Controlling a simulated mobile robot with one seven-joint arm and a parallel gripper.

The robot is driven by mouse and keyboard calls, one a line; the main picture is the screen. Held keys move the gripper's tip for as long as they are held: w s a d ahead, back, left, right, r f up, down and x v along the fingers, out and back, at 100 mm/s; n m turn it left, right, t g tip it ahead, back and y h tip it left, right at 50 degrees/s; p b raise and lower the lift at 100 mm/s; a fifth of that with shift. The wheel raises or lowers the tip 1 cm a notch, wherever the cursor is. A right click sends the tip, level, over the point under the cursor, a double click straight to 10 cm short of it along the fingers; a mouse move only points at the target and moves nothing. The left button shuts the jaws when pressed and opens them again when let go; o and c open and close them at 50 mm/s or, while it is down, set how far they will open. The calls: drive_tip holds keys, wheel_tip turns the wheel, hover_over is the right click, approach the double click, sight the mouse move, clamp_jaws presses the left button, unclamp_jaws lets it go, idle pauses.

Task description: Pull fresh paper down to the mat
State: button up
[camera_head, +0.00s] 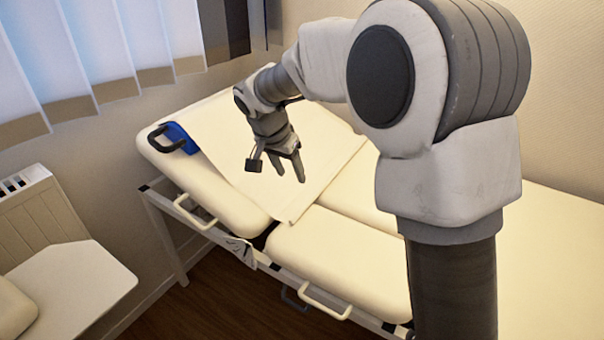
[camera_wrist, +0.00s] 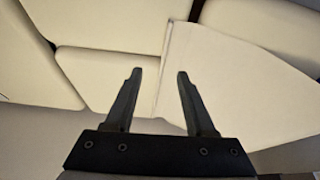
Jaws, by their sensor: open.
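The paper (camera_head: 228,128) is a pale sheet lying along the raised end section of the cream couch. Its loose corner reaches the gap beside the middle section. My gripper (camera_head: 290,175) is open and empty over the paper, fingers pointing down. In the wrist view my gripper (camera_wrist: 159,74) has its fingers spread, with the edge of the paper (camera_wrist: 225,75) running between them. Whether the fingers touch the paper, I cannot tell. A blue object (camera_head: 180,137) with a black loop sits at the couch's far-left end. I cannot make out a mat.
The couch (camera_head: 335,255) has several cream sections, metal side handles (camera_head: 325,302) and a white frame. A crumpled grey-white piece (camera_head: 240,250) hangs at its near side.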

drive_tip(key=w+a+f, duration=0.1)
drive_tip(key=w+f, duration=0.1)
drive_tip(key=b, duration=0.4)
approach(302, 207)
drive_tip(key=x, duration=0.8)
drive_tip(key=shift+f, duration=0.3)
clamp_jaws()
idle(0.8)
